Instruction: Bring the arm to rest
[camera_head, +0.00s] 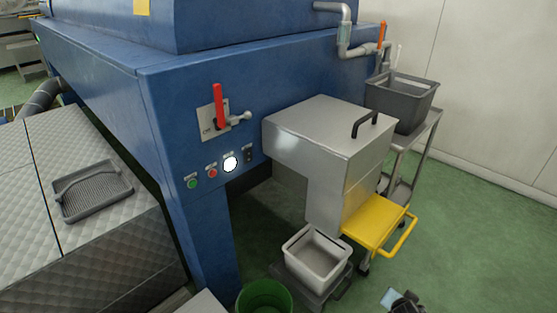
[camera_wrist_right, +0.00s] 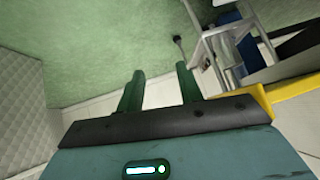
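My right gripper (camera_wrist_right: 160,88) shows in the right wrist view, with its two dark green fingers apart and nothing between them. Green floor and a pale surface lie behind the fingers. In the head view a small light-blue and dark piece sits at the bottom edge, and I cannot tell whether it belongs to my right arm. My left gripper is in neither view.
A blue machine (camera_head: 110,90) with a red lever (camera_head: 218,104) fills the left and middle. A steel box (camera_head: 325,135), yellow step (camera_head: 375,224), light bin (camera_head: 316,256), green bucket (camera_head: 265,298) and dark tub (camera_head: 402,100) stand nearby. Floor is clear at right.

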